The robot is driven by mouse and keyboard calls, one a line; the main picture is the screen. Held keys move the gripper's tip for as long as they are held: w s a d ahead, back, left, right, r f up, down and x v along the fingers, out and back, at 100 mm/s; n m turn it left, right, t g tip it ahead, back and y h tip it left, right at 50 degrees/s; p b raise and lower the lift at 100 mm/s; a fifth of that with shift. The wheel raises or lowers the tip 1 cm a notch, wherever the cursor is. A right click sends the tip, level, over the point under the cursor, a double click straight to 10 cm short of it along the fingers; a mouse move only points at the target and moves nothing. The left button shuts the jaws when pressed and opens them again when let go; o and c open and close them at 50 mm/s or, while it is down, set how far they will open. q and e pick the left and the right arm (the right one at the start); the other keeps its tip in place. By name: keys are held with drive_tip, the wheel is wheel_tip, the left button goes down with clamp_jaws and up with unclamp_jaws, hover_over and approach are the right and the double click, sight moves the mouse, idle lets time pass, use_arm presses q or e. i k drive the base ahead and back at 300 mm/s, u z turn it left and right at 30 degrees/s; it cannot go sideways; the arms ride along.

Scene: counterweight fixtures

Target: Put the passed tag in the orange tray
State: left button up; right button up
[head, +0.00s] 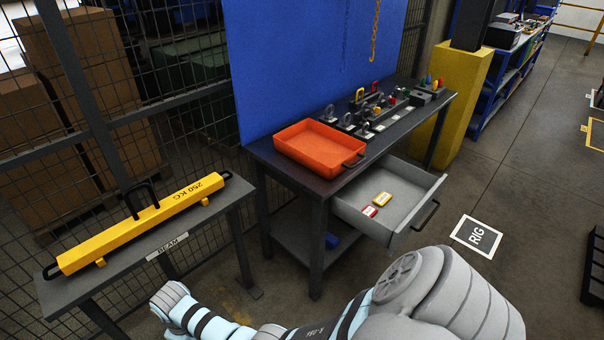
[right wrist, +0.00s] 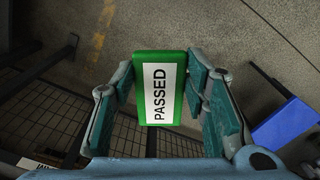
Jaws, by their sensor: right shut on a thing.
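The passed tag (right wrist: 158,88) is a green block with a white label reading PASSED. In the right wrist view it sits between the fingers of my right gripper (right wrist: 160,95), which is shut on it. The tag is held above the floor. The orange tray (head: 312,147) stands on the dark workbench in the head view and looks empty. It does not show in the right wrist view. My right gripper and the tag do not show in the head view. My left gripper is in neither view.
Lifting hardware (head: 370,115) fills the bench behind the tray. A yellow beam (head: 140,225) lies on the left table. A blue panel (head: 290,60) stands behind the bench.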

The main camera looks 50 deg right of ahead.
sight(327, 151)
drive_tip(key=z, duration=1.7)
drive_tip(key=i, duration=0.1)
